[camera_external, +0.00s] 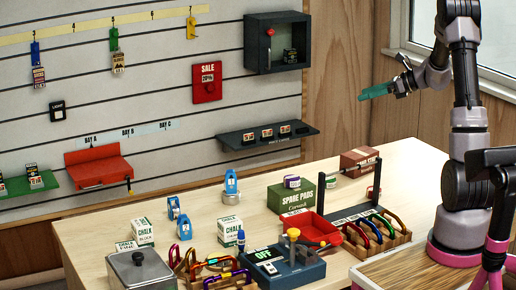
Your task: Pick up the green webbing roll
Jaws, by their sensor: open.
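My gripper (378,91) is raised at the upper right, well above the table and apart from everything on it. It is open, with teal-green fingers pointing left, and I see nothing between them. I cannot clearly pick out a green webbing roll. A small round roll with a purple and pale band (292,182) sits on the green spare pads box (291,198).
The wooden table (405,172) is bare at its back right. A red tray (313,229), a carabiner rack (376,236), a blue device (272,267) and a metal pot (141,270) crowd the front. Dark upright posts (377,181) stand near the rack. A wall shelf (266,136) juts out behind.

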